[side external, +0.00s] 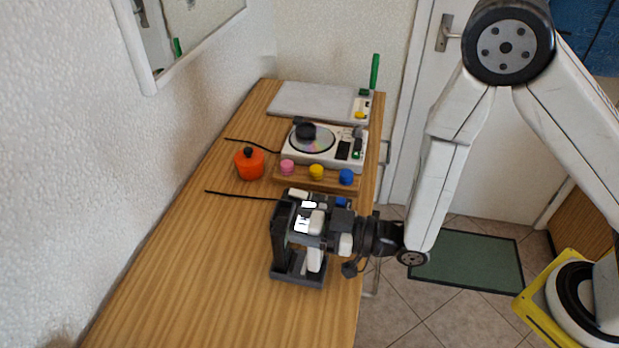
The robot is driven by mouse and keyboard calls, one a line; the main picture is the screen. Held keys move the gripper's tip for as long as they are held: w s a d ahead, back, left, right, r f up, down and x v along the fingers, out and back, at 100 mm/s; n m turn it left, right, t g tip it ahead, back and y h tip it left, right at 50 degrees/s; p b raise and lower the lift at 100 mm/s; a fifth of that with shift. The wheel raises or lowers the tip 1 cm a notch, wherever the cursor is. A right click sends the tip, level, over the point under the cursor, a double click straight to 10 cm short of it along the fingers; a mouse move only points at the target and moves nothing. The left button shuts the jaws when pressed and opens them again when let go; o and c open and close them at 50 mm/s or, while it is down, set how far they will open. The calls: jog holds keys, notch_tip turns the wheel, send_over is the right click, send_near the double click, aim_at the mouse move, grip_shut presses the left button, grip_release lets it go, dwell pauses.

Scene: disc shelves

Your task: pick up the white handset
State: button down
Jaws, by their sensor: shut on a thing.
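The white handset (315,259) appears as an upright white piece, partly hidden by my gripper, within a dark grey cradle (284,265) at the front right of the wooden table. My gripper (303,222) reaches in from the right over the cradle and is shut on the handset. The fingers overlap the cradle's upper part, so their exact contact is hard to see. I cannot tell whether the handset still touches the cradle.
Behind the cradle, a wooden rack (320,181) holds pink, yellow and blue knobs. A white disc player (325,158) stands behind it. An orange pot (250,165) is at the left. A grey board (315,100) lies at the back. The table's front left is clear.

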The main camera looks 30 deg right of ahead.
notch_tip(320, 180, up, 6)
jog(key=shift+r, duration=0.25)
dwell(0.4)
dwell(0.5)
